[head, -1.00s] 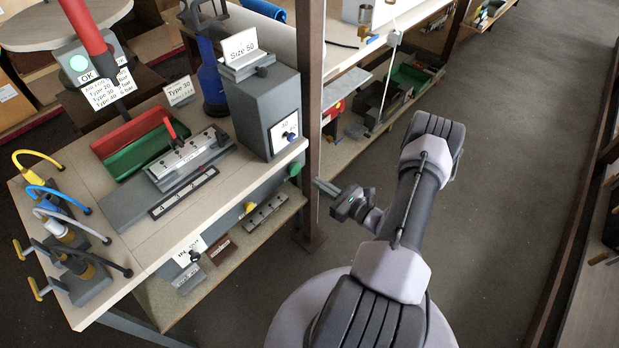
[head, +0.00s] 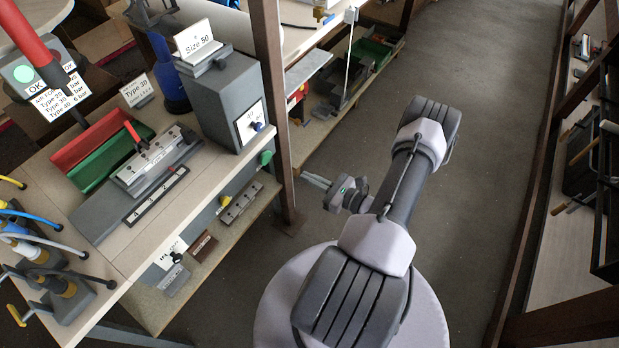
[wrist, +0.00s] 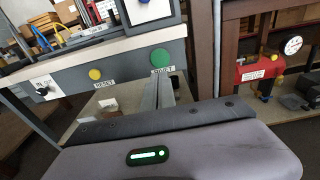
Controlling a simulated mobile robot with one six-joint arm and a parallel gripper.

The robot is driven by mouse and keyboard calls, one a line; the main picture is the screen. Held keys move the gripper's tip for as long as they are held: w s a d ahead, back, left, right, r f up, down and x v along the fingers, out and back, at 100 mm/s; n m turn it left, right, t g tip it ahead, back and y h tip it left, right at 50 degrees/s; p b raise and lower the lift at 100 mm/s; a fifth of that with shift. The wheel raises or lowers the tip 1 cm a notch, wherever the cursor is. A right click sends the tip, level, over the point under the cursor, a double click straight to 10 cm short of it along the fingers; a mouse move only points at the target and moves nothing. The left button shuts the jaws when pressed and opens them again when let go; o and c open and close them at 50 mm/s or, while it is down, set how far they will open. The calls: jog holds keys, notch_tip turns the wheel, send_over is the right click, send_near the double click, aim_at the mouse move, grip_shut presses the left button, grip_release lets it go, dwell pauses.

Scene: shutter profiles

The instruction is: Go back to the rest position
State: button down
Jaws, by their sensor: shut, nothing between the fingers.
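My gripper (head: 316,180) is out to the left of my folded arm, beside the brown post at the bench's right corner. It is shut and empty, and touches nothing that I can see. In the wrist view the closed fingers (wrist: 159,93) point forward, below the green button (wrist: 161,58) on the bench front. The green button also shows in the head view (head: 265,158).
The workbench (head: 135,262) with hoses, red and green trays and a grey Size 50 box (head: 222,105) stands at left. The brown post (head: 272,90) is close to my gripper. Shelving (head: 585,190) runs along the right. The aisle floor (head: 480,120) between is clear.

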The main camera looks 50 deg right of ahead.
dwell(0.3)
jog(key=w+a+r+n+g+y, duration=0.3)
jog(key=a+r+n+g+y, duration=0.25)
jog(key=a+r+n, duration=0.4)
jog(key=w+a+r+n+g+y, duration=0.4)
jog(key=a+r+n+g, duration=0.25)
jog(key=a+r, duration=0.45)
jog(key=s+a+r+n+h, duration=0.9)
jog(key=s+a+r+n, duration=0.3)
jog(key=r, duration=0.4)
jog(key=s+n, duration=0.1)
jog(key=n, duration=0.1)
jog(key=shift+s+n+t, duration=0.3)
jog(key=shift+s, duration=0.1)
jog(key=shift+r, duration=0.1)
